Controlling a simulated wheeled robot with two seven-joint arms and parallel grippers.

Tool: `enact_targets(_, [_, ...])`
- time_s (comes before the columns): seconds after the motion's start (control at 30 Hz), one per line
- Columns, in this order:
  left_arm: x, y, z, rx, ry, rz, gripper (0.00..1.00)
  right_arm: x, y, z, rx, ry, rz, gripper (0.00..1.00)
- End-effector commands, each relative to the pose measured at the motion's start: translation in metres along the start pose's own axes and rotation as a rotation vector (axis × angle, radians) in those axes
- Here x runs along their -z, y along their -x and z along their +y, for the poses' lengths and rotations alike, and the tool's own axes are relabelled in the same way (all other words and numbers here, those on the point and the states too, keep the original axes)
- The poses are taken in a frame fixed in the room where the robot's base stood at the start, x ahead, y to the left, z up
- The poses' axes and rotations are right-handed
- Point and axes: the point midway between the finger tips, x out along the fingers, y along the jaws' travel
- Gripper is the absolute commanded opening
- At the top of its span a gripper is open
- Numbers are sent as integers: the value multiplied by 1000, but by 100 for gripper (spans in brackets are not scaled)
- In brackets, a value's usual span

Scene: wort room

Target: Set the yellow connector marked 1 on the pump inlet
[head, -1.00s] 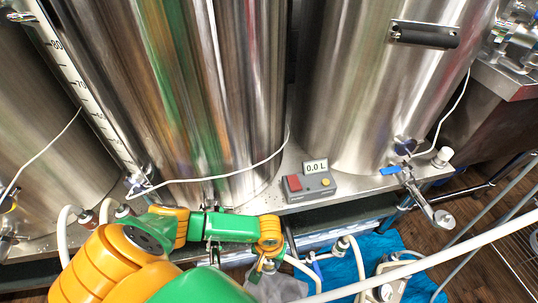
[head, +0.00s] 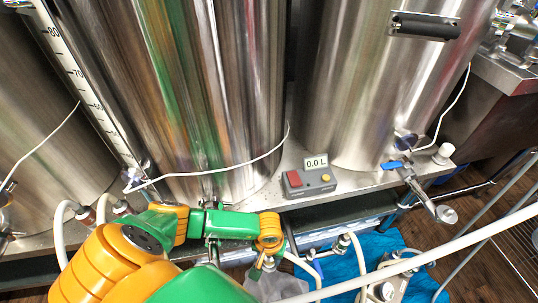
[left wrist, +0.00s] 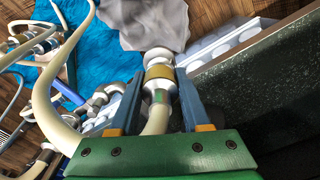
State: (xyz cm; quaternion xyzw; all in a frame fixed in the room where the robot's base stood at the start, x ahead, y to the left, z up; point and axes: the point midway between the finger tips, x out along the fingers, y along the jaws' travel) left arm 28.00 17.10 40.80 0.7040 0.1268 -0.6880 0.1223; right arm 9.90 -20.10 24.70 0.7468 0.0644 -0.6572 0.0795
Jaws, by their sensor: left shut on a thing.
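My left gripper (left wrist: 160,82) has its two blue fingers on either side of a metal connector with a yellow band (left wrist: 158,72), and is shut on it. A pale hose (left wrist: 155,121) runs from the connector back between the fingers. The connector's open end points at a grey cloth. No number on it is readable. In the head view my left gripper (head: 264,265) is low in the middle, partly hidden by its own wrist. The pump (head: 385,290) seems to be the pale unit at the bottom right; I cannot make out its inlet. My right gripper is not in view.
The grey cloth (head: 278,286) and a blue towel (head: 343,270) lie below. Hoses and a blue-handled valve (left wrist: 68,91) are left of the gripper in the wrist view. Steel tanks (head: 180,100) and a control box reading 0.0 L (head: 310,182) stand on the bench behind.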

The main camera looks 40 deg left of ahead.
Motion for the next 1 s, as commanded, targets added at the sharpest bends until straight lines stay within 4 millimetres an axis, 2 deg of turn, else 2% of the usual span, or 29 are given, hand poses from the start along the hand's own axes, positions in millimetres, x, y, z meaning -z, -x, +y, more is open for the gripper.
enact_targets(0.03, [-12,-12,1,3,-10,-25,0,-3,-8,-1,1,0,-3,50])
enact_targets(0.4, [-12,-15,1,3,-10,-26,0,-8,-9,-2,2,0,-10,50])
enact_targets(1.0, [-8,32,1,2,-7,-17,0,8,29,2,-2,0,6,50])
